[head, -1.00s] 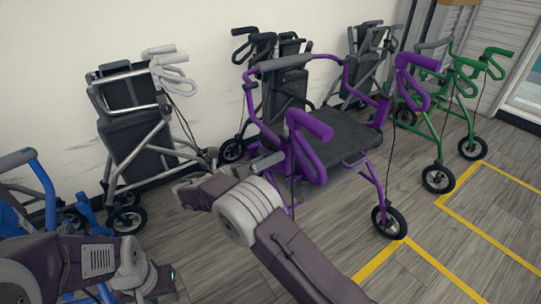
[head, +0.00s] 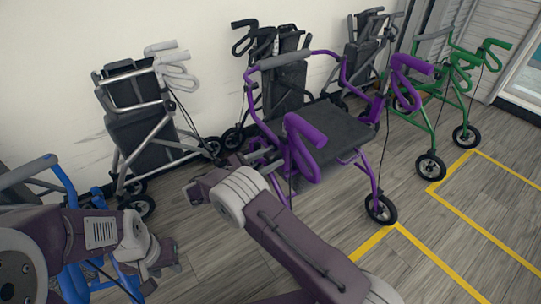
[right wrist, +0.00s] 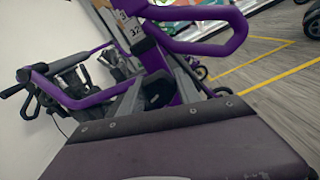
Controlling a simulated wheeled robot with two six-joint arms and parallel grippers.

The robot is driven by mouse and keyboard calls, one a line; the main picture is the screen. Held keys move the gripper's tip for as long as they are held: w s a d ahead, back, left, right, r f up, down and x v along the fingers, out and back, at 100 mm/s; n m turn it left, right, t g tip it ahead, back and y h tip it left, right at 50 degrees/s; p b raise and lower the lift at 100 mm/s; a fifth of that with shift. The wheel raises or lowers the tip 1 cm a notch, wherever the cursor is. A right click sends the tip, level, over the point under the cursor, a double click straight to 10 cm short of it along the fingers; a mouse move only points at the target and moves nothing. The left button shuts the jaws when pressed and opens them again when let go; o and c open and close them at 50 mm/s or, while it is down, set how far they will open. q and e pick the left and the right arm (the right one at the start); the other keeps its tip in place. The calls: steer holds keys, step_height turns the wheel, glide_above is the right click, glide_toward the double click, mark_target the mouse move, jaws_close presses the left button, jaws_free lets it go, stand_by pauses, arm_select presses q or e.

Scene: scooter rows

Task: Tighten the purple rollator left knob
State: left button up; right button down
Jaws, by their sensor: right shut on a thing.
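The purple rollator (head: 308,136) stands upright in the middle of the head view, with a dark seat and purple loop handles. In the right wrist view its purple frame (right wrist: 205,42) fills the upper middle, with a number tag on it. My right gripper (head: 262,156) is at the frame below the nearer handle. In the right wrist view, the right gripper (right wrist: 163,96) is shut on a small dark knob (right wrist: 157,90) beside the purple tube. The knob is hidden in the head view. My left gripper (head: 158,264) is low at the left, away from the purple rollator; its jaws are unclear.
A grey-white rollator (head: 140,120) and a black one (head: 285,80) stand along the wall. A green rollator (head: 425,110) is at the right. A blue rollator (head: 75,240) is close to my left arm. Floor with yellow lines (head: 430,255) is clear at the lower right.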

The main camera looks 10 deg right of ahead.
steer(key=m, duration=0.2)
steer(key=shift+m, duration=0.4)
steer(key=m, duration=0.2)
steer(key=shift+f+m, duration=0.1)
steer(key=shift+m, duration=0.2)
steer(key=m, duration=0.3)
steer(key=shift+m+b, duration=0.3)
steer(key=m, duration=0.2)
steer(key=shift+s+f+m+b, duration=0.1)
steer(key=shift+f+m+b, duration=0.05)
steer(key=shift+m+b, duration=0.25)
steer(key=m+b, duration=0.2)
steer(key=m, duration=0.3)
steer(key=shift+f+b, duration=0.1)
steer(key=shift+b, duration=0.3)
steer(key=m+b, duration=0.2)
steer(key=m, duration=0.2)
steer(key=shift+b, duration=0.3)
steer(key=shift+m+b, duration=0.35)
steer(key=shift+m, duration=0.15)
